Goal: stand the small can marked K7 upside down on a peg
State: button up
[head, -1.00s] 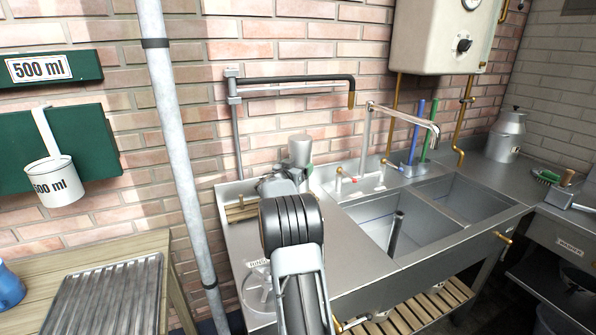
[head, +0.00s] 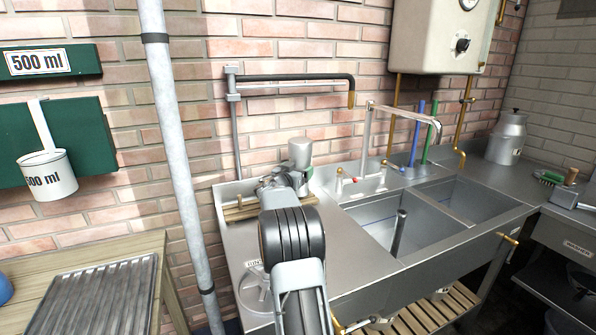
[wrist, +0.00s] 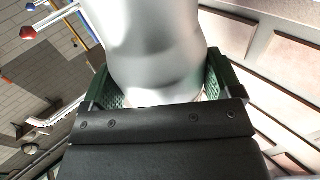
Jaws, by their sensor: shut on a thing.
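A small silver metal can (head: 300,152) is held in my gripper (head: 297,178) above the left, back part of the steel sink counter, near the brick wall. In the wrist view the can (wrist: 145,50) fills the middle, between the green pads of my gripper (wrist: 160,88). The gripper is shut on it. No K7 mark shows on the visible side. I cannot tell which end of the can is up. A low wooden rack (head: 240,212) lies on the counter behind my arm, partly hidden.
The sink basins (head: 375,222) and tap (head: 405,112) are right of the can. A swing-arm pipe (head: 290,80) is on the wall above. A grey vertical pipe (head: 172,130) stands left. A larger can (head: 506,138) stands at far right.

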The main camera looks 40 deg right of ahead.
notch_tip(320, 180, down, 2)
jog(key=o, duration=0.8)
jog(key=shift+a+f, duration=0.1)
jog(key=b+v, duration=0.1)
jog(key=v, duration=0.3)
jog(key=r+v, duration=0.1)
jog(key=v, duration=0.4)
jog(key=r+b+v, duration=0.1)
jog(key=v, duration=0.3)
jog(key=shift+s+a+b, duration=0.15)
jog(key=shift+a+b, duration=0.15)
